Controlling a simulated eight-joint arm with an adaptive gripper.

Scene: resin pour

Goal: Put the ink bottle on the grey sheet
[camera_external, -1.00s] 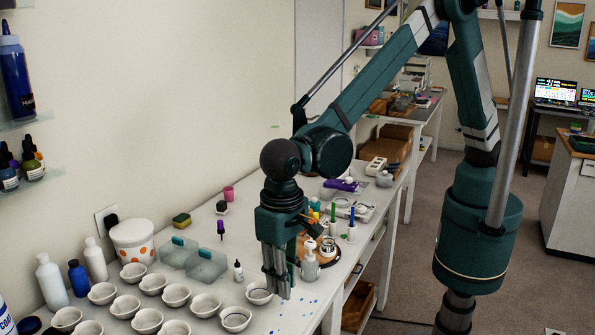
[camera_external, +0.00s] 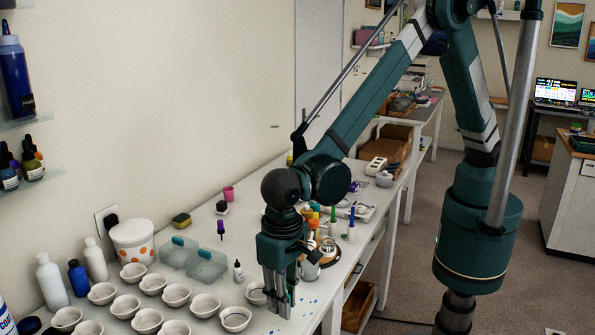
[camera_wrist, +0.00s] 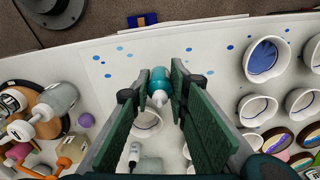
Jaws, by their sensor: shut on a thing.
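My gripper (camera_external: 280,300) points down over the front edge of the white table. In the wrist view its fingers (camera_wrist: 160,90) are shut on a teal bottle with a white tip (camera_wrist: 159,82), which I take for the ink bottle. The fingers hide the bottle in the external view. A pale grey sheet with blue spots (camera_wrist: 112,64) lies under and beyond the bottle in the wrist view; its spotted surface also shows right of my gripper in the external view (camera_external: 305,291). I cannot tell whether the bottle touches the sheet.
Several white bowls (camera_external: 236,318) stand left of my gripper, one close behind it. A small white bottle with a black cap (camera_external: 238,271) and clear teal-clipped boxes (camera_external: 205,265) stand behind. Bottles and jars (camera_wrist: 58,98) crowd the other side. The spotted area is clear.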

